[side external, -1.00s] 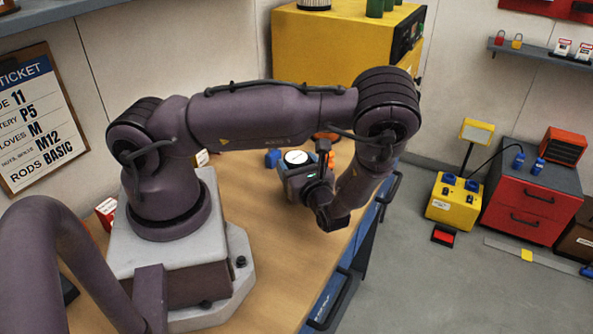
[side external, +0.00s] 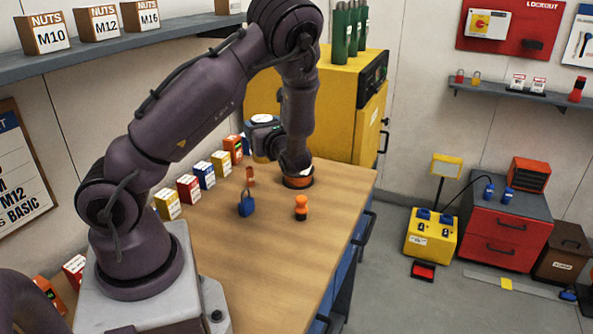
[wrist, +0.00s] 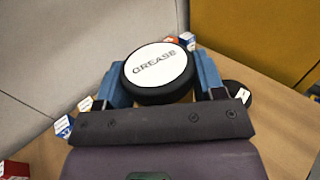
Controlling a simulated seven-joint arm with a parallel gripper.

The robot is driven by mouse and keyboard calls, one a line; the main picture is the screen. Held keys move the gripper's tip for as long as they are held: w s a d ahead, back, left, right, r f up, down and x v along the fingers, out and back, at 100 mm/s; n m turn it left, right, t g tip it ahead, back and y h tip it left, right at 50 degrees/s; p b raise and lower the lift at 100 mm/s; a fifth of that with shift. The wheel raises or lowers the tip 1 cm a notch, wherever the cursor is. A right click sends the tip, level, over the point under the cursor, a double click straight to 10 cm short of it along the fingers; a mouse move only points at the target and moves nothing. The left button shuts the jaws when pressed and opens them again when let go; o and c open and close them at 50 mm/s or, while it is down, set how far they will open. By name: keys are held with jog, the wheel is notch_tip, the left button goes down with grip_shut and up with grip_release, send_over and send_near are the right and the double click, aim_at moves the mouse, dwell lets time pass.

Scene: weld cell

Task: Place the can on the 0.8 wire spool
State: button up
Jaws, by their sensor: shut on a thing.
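The can, with a round white lid marked GREASE and a dark rim (wrist: 157,68), is held between the two blue fingers of my gripper (wrist: 163,84) in the wrist view. In the side view my gripper (side external: 264,136) is above the table's far end, and the can is mostly hidden there. An orange and black round item, apparently a wire spool (side external: 298,182), lies at the far end, below and right of my gripper. A dark disc with a white label (wrist: 238,93), apparently the same spool, is partly hidden by the right finger in the wrist view. Its marking is not readable.
Several coloured boxes (side external: 188,188) line the wall side of the table. A blue padlock (side external: 247,206), a small orange item (side external: 301,208) and an orange-brown item (side external: 250,177) stand mid-table. A yellow cabinet (side external: 340,90) stands behind. The table's front middle (side external: 235,255) is clear.

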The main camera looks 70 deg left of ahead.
jog(key=w+a+f+m+t, duration=0.2)
jog(key=w+a+f+t, duration=0.1)
jog(key=w+a, duration=0.55)
jog(key=shift+w+a+f, duration=0.5)
jog(key=shift+w+f, duration=0.3)
jog(key=shift+f, duration=0.6)
jog(key=shift+w+a+f, duration=0.5)
jog(key=shift+w+f, duration=0.25)
jog(key=shift+f, duration=0.7)
jog(key=shift+w+a+f, duration=0.5)
jog(key=shift+w+f, duration=0.3)
jog(key=shift+f, duration=0.6)
jog(key=shift+f, duration=0.1)
jog(key=o, duration=1.1)
jog(key=shift+f, duration=0.1)
jog(key=shift+o, duration=0.2)
